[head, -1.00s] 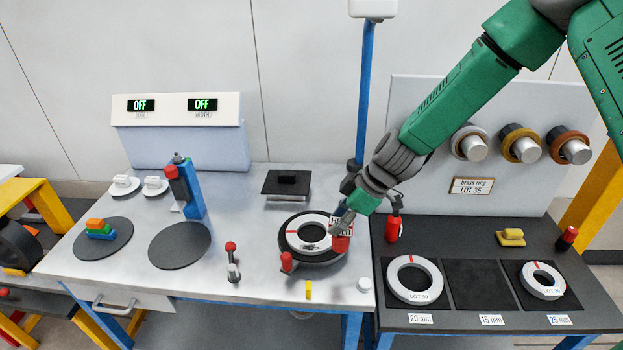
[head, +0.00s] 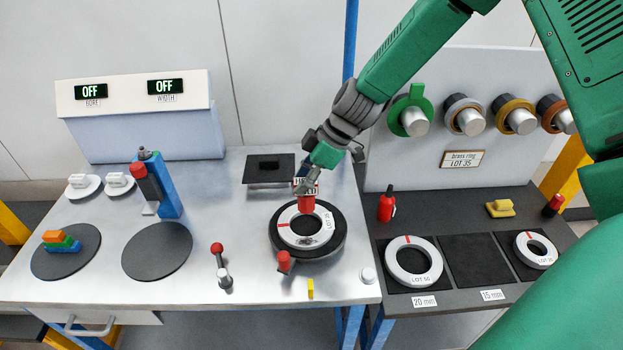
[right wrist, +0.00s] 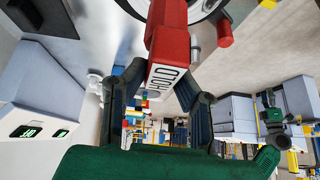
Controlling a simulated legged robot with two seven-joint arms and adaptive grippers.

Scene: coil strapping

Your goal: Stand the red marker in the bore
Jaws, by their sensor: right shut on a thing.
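The red marker (head: 306,203) has a white label with black letters and is held by my right gripper (head: 307,183). In the right wrist view the marker (right wrist: 170,38) sits between the shut fingers (right wrist: 160,98), with its label towards the camera. In the head view the marker overlaps the back rim of a white ring (head: 287,217) with a red stripe. The ring lies on a dark round plate (head: 335,242), and its open bore (head: 305,230) shows just in front of the marker. Any gap beneath the marker is hard to judge. My left gripper is out of view.
A red-topped post (head: 284,262) stands at the plate's front left. A black plate on a stand (head: 268,170) is behind. A red-knobbed lever (head: 219,262) is to the left. More rings (head: 397,270) lie on the dark side table at right.

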